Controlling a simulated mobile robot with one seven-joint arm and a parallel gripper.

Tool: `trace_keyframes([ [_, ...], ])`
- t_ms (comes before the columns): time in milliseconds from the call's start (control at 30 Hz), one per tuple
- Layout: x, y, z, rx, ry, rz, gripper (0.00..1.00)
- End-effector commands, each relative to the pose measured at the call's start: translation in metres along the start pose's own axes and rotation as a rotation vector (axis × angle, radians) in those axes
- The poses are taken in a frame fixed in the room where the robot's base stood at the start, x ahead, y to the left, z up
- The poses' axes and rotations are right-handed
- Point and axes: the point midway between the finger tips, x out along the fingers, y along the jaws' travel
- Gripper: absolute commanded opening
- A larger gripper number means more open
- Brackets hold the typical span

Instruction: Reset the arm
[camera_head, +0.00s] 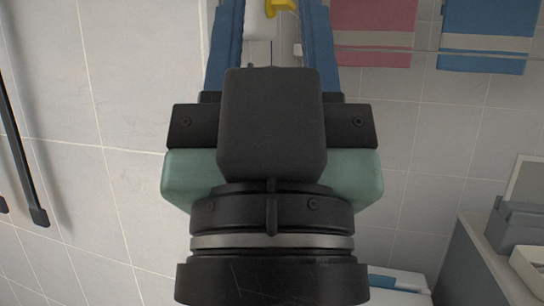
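My gripper (271,40) points up the picture, with its black and green body in the middle. Its two blue fingers stand well apart, and their tips run out of the top edge. A white thing with a yellow part (281,6) shows in the gap between the fingers. It appears to lie beyond them, and I see no finger touching it. Its upper part is cut off by the frame.
A red towel (373,22) and a blue towel (487,25) hang at the upper right by a rail on the tiled wall. A counter (470,262) at the lower right bears a grey box (515,228) and a white tray (530,266). Dark bars (22,150) stand at the left.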

Motion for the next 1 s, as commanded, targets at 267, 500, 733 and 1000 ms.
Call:
trace_keyframes([
  [267,0.077,0.000,-0.072,0.001,-0.001,-0.001,0.42],
  [500,0.131,0.000,-0.124,0.002,-0.001,-0.002,0.42],
  [733,0.179,0.000,-0.169,0.002,-0.001,-0.002,0.42],
  [1000,0.202,0.000,-0.191,0.002,-0.001,-0.002,0.50],
])
